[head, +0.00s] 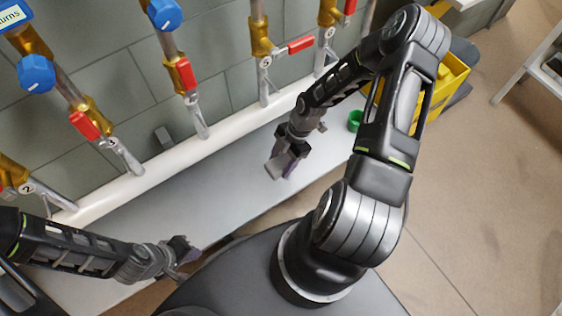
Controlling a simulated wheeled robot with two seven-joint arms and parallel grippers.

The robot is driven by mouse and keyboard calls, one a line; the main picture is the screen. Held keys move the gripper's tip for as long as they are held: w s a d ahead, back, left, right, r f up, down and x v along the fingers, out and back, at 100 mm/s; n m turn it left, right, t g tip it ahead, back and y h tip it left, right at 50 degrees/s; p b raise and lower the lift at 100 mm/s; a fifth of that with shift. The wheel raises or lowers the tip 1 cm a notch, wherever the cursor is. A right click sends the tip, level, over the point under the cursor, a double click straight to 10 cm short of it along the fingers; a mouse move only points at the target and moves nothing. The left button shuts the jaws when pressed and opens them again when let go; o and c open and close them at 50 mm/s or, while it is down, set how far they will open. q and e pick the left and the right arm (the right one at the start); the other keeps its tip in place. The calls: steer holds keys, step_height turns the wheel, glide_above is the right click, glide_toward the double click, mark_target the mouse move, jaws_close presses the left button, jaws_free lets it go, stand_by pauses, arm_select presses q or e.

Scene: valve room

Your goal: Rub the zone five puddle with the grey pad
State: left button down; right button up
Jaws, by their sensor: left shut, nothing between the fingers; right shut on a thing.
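My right gripper (287,165) is shut on a light grey block, which looks like the grey pad (272,169), over the pale grey bench top (225,182). I cannot tell whether the pad touches the bench. My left gripper (190,252) is shut and empty near the bench's front edge at lower left. I cannot make out a puddle on the bench; part of the surface is hidden behind my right arm and gripper. Numbered tags sit on the pipes; one reads 2 (28,188), while the others are too small to read surely.
Several pipes with red-handled valves (300,45) rise behind the bench from a white horizontal pipe (165,162). Blue knobs (36,73) are at upper left. A green round item (355,120) is right of the gripper. A yellow bin (455,75) stands behind my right arm.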

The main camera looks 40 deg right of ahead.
mark_target(278, 164)
step_height(278, 164, up, 3)
steer(key=shift+p, duration=1.25)
